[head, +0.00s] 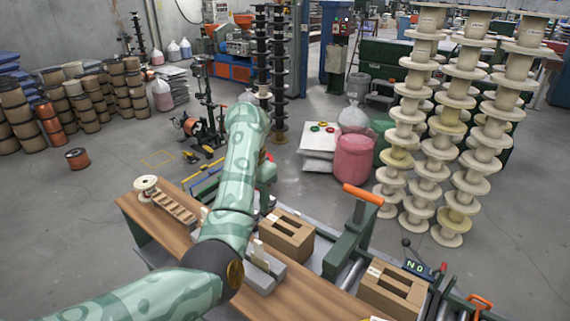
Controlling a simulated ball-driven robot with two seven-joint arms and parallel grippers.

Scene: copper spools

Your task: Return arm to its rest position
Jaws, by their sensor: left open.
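My left arm (232,185) reaches in from the lower left, bends at a dark elbow joint and rises over the wooden bench. Its far end folds down behind the forearm, so my left gripper (266,192) shows only in part, beside the forearm and above the far side of the bench. The gripper is open, and I see nothing held in it. My right gripper is not in view.
The wooden bench (300,302) carries a pale spool (146,184), a slatted wooden piece (174,208) and a grey block (264,274). Open cardboard boxes (287,236) stand on the roller conveyor (347,277). Tall spool stacks (404,130) stand at right.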

